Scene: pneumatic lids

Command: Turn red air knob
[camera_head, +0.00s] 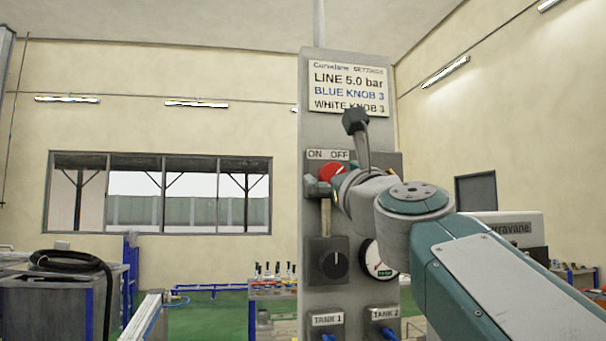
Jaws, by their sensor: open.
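The red air knob (331,172) is on the upper part of the grey panel column (313,130), below the "ON OFF" label (328,154). Part of it is covered from the right by the end of my arm. My gripper (343,186) is at the panel's height, right beside and overlapping the red knob in this view. Its fingertips are mostly hidden behind my wrist, so I cannot tell whether they touch the knob. The gripper is open.
A sign (348,88) tops the column. A dark-headed grey lever-like part (356,121) stands above my wrist. A bench (57,300) is at left.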

